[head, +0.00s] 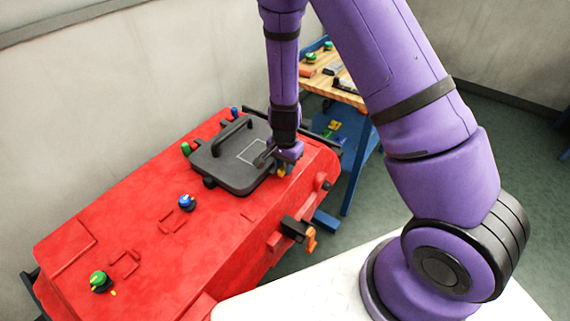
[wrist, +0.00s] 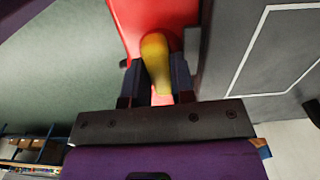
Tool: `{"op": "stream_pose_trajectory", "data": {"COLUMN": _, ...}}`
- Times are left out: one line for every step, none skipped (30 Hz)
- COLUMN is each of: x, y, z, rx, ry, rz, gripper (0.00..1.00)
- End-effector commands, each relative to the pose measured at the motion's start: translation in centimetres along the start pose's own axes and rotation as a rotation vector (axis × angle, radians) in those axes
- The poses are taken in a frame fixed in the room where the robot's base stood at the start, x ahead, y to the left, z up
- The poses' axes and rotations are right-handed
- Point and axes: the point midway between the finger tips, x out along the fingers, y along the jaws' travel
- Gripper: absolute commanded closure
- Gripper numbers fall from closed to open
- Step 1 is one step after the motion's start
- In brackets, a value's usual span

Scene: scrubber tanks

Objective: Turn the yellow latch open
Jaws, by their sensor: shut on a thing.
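The yellow latch (head: 281,170) is at the right-hand edge of the black lid (head: 245,172) on top of the red scrubber tank (head: 150,240). In the wrist view the yellow latch (wrist: 156,62) stands between my two fingers, with its rounded end showing past them. My gripper (wrist: 158,80) is shut on the latch, one finger on each side. In the head view my gripper (head: 285,165) comes down onto the lid's edge and hides part of the latch.
A black handle (head: 232,133) rises from the lid. Green and blue knobs (head: 187,202) stand on the red top. An orange lever (head: 311,240) sits on the tank's side. A blue workbench (head: 362,150) stands behind. A white surface (head: 300,295) is in front.

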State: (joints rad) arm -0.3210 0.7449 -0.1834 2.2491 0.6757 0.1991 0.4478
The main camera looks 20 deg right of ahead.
Motion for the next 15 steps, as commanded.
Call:
{"op": "stream_pose_trajectory", "data": {"x": -0.01, "y": -0.02, "z": 0.01, "rx": 0.016, "ry": 0.0, "rz": 0.0, "gripper": 1.0}}
{"op": "stream_pose_trajectory", "data": {"x": -0.01, "y": -0.02, "z": 0.01, "rx": 0.024, "ry": 0.0, "rz": 0.0, "gripper": 1.0}}
{"op": "stream_pose_trajectory", "data": {"x": -0.01, "y": -0.02, "z": 0.02, "rx": 0.035, "ry": 0.0, "rz": 0.0, "gripper": 1.0}}
{"op": "stream_pose_trajectory", "data": {"x": -0.01, "y": -0.02, "z": 0.02, "rx": 0.042, "ry": 0.0, "rz": 0.0, "gripper": 1.0}}
{"op": "stream_pose_trajectory", "data": {"x": -0.01, "y": -0.02, "z": 0.02, "rx": 0.048, "ry": 0.0, "rz": 0.0, "gripper": 1.0}}
{"op": "stream_pose_trajectory", "data": {"x": -0.01, "y": -0.02, "z": 0.02, "rx": 0.054, "ry": 0.0, "rz": 0.0, "gripper": 1.0}}
{"op": "stream_pose_trajectory", "data": {"x": -0.01, "y": -0.02, "z": 0.02, "rx": 0.058, "ry": 0.0, "rz": 0.0, "gripper": 1.0}}
{"op": "stream_pose_trajectory", "data": {"x": -0.01, "y": -0.02, "z": 0.02, "rx": 0.061, "ry": 0.0, "rz": 0.0, "gripper": 1.0}}
{"op": "stream_pose_trajectory", "data": {"x": -0.01, "y": -0.02, "z": 0.02, "rx": 0.065, "ry": 0.0, "rz": 0.0, "gripper": 1.0}}
{"op": "stream_pose_trajectory", "data": {"x": -0.01, "y": -0.02, "z": 0.02, "rx": 0.067, "ry": 0.0, "rz": 0.0, "gripper": 1.0}}
{"op": "stream_pose_trajectory", "data": {"x": -0.01, "y": -0.02, "z": 0.02, "rx": 0.068, "ry": 0.0, "rz": 0.0, "gripper": 1.0}}
{"op": "stream_pose_trajectory", "data": {"x": 0.0, "y": -0.02, "z": 0.02, "rx": 0.07, "ry": 0.0, "rz": 0.0, "gripper": 1.0}}
{"op": "stream_pose_trajectory", "data": {"x": -0.01, "y": -0.02, "z": 0.02, "rx": 0.07, "ry": 0.0, "rz": 0.0, "gripper": 1.0}}
{"op": "stream_pose_trajectory", "data": {"x": -0.01, "y": -0.02, "z": 0.02, "rx": 0.07, "ry": 0.0, "rz": 0.0, "gripper": 1.0}}
{"op": "stream_pose_trajectory", "data": {"x": -0.01, "y": -0.02, "z": 0.02, "rx": 0.07, "ry": 0.0, "rz": 0.0, "gripper": 1.0}}
